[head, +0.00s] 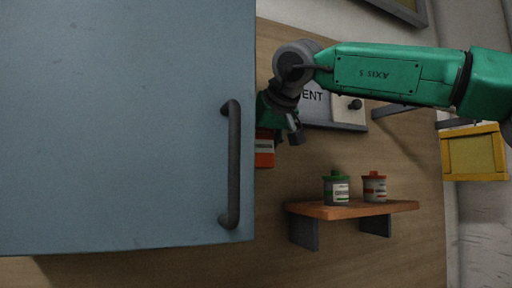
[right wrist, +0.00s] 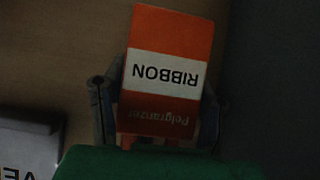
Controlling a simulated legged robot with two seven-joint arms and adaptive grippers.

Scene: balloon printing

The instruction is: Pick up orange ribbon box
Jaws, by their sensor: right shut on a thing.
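The orange ribbon box (right wrist: 166,75) fills the middle of the right wrist view, orange with a white band that reads RIBBON upside down. My right gripper (right wrist: 158,112) has a finger on each side of the box's lower part and is shut on it. In the head view the box (head: 264,152) shows only in part, beside the blue door's right edge, with the rest hidden. My right gripper (head: 294,130) is above and right of that visible part. My left gripper is not in view.
A large blue cabinet door (head: 120,120) with a dark handle (head: 234,165) covers the left of the head view. A yellow bin (head: 474,153) is at the right.

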